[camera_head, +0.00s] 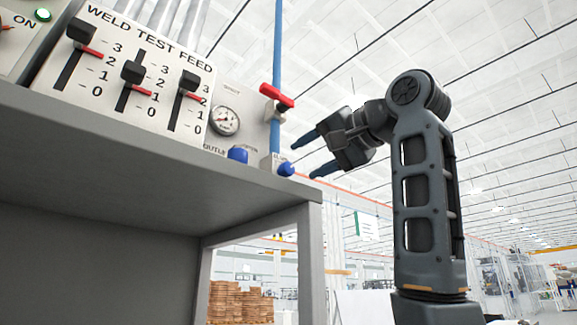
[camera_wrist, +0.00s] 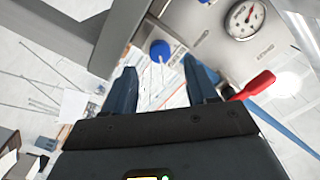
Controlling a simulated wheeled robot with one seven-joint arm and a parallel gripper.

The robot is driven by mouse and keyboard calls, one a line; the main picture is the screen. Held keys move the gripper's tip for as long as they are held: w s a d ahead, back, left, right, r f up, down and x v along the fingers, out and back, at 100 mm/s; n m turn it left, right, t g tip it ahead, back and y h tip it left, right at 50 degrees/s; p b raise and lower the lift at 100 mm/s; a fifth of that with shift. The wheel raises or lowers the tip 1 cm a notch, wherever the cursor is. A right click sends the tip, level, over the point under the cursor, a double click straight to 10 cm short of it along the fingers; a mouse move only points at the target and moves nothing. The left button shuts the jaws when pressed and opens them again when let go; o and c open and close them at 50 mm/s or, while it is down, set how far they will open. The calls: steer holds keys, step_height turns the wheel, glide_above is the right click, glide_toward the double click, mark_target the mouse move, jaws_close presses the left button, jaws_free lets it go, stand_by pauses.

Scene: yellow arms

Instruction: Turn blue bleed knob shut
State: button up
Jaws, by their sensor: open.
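Two blue knobs are at the low right of the panel in the head view. The right one (camera_head: 286,169) sits at the foot of the blue pipe under a small label that seems to read BLEED. The left one (camera_head: 238,154) is near the gauge. My gripper (camera_head: 306,156) is open and empty, just right of the right knob, its blue fingers pointing left toward the panel. In the wrist view, a blue knob (camera_wrist: 160,50) shows beyond and between the fingertips (camera_wrist: 158,68), with a visible gap. The other knob (camera_wrist: 207,2) is cut off at the top edge.
A red lever (camera_head: 277,96) crosses the blue pipe (camera_head: 277,45) above the right knob. A round gauge (camera_head: 224,120) and three black sliders with red pointers are on the panel to the left. The grey bench (camera_head: 150,135) ends just below the knobs. Space right of it is free.

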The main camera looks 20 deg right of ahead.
mark_target(290, 168)
steer(key=p+x, duration=0.1)
steer(key=x, duration=0.4)
steer(key=shift+w+a, duration=0.15)
steer(key=shift+w, duration=0.2)
steer(key=c, duration=1.1)
steer(key=shift+o, duration=0.2)
